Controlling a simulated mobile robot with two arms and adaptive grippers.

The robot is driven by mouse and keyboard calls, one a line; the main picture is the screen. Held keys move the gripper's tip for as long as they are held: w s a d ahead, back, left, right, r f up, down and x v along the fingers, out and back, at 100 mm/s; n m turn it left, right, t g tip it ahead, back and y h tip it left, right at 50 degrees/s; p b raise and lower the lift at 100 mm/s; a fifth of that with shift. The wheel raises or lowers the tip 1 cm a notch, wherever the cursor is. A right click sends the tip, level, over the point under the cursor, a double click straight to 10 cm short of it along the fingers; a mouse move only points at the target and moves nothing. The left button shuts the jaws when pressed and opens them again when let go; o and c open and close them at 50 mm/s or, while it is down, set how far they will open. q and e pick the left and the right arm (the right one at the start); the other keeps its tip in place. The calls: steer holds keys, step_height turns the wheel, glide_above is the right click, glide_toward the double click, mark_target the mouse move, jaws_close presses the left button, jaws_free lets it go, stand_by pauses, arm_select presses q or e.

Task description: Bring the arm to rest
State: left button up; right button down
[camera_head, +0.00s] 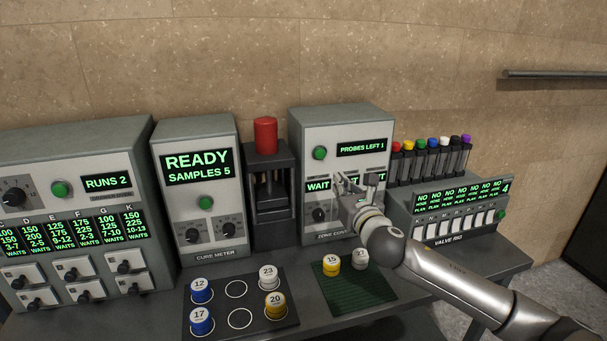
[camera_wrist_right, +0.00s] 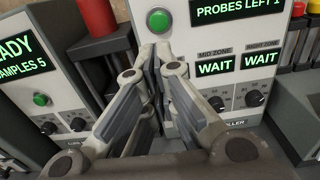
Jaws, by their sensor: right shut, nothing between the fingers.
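My right arm (camera_head: 450,280) reaches in from the lower right in the head view. My right gripper (camera_head: 345,180) is shut and empty in front of the zone controller (camera_head: 345,118), covering part of its lower displays. In the right wrist view the gripper (camera_wrist_right: 158,52) points at the same panel, its fingers together with nothing between them. The panel reads "PROBES LEFT 1", and its mid and right zone displays read "WAIT" in the right wrist view. I cannot tell whether the fingertips touch the panel. My left gripper is not in view.
The cure meter (camera_head: 195,130) and red-topped press (camera_head: 266,135) stand left of the controller, the valve rig (camera_head: 450,205) right. A black tray (camera_head: 240,338) holds numbered pucks. A green mat (camera_head: 350,298) with two pucks lies below the arm. A wall rail (camera_head: 555,74) is at right.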

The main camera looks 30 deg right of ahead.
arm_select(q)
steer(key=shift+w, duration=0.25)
arm_select(e)
steer(key=shift+f, duration=0.1)
